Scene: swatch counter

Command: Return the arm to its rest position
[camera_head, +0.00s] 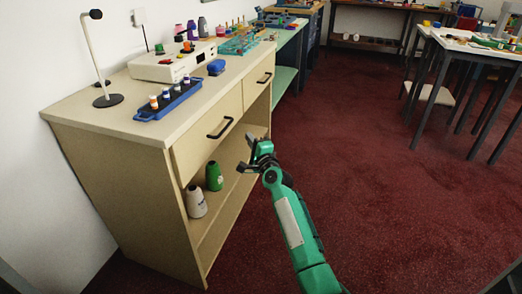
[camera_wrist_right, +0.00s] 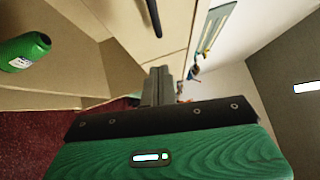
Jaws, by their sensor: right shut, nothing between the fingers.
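My right arm is green and reaches in from the bottom of the head view. Its gripper (camera_head: 248,154) is in front of the counter's open shelf, just below the drawer handles. In the right wrist view the gripper fingers (camera_wrist_right: 157,86) are together with nothing between them. The counter (camera_head: 120,150) is beige, with two drawers that look shut. My left gripper does not show in either view.
A green bottle (camera_head: 214,176) and a white bottle (camera_head: 196,202) stand on the shelf. A blue rack (camera_head: 168,102), a white device (camera_head: 172,64) and a lamp (camera_head: 108,100) stand on the counter. The red carpet (camera_head: 370,190) to the right is clear.

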